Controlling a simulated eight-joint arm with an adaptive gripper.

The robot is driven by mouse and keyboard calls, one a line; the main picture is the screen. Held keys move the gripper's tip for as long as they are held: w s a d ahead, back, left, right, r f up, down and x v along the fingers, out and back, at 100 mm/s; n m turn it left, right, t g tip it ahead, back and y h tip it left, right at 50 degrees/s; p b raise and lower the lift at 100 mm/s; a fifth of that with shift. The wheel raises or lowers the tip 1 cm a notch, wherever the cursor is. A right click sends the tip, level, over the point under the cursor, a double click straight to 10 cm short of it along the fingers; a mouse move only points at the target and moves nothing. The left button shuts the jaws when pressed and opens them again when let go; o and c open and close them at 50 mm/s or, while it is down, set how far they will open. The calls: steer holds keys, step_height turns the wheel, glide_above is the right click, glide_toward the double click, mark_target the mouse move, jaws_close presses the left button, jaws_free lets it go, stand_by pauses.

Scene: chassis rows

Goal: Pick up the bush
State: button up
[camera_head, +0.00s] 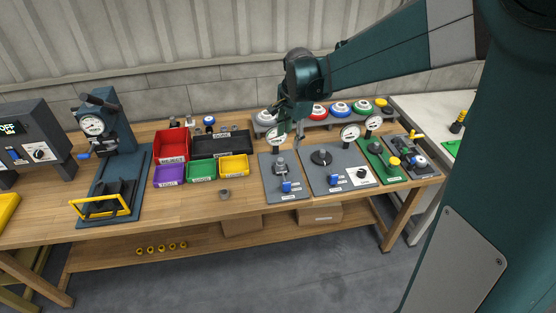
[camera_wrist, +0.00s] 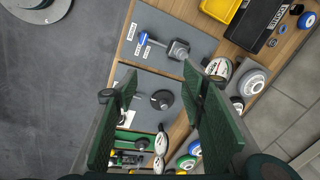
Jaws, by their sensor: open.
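A small grey, short round part (camera_head: 224,194) stands alone on the wooden bench, in front of the yellow bin and left of the grey panels. It looks like the bush, though it is too small to be sure. I do not make it out in the wrist view. My gripper (camera_head: 287,112) is above the back of the left grey panel, to the right of and farther back than this part. In the wrist view, its two green fingers (camera_wrist: 160,112) are wide apart with nothing held between them.
Red, purple, green and yellow (camera_head: 234,166) bins stand behind the part. Grey panels (camera_head: 284,189) with levers and gauges are to its right. A dark press (camera_head: 118,165) is at left. The bench front (camera_head: 195,208) is mostly clear.

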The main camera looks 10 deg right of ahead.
steer(key=w+f+m+g, duration=0.1)
steer(key=w+f+m, duration=0.2)
steer(key=w+f, duration=0.5)
steer(key=m+g, duration=0.1)
steer(key=m, duration=0.2)
glide_above(280, 159)
step_height(280, 159, down, 8)
steer(key=shift+s+r+p, duration=0.15)
steer(key=shift+p, duration=0.2)
steer(key=shift+w+f, duration=0.25)
steer(key=shift+f, duration=0.3)
steer(key=shift+f, duration=1.25)
steer(key=shift+f, duration=0.1)
steer(key=shift+a+f, duration=0.1)
steer(key=shift+f, duration=2.45)
steer(key=c, duration=1.1)
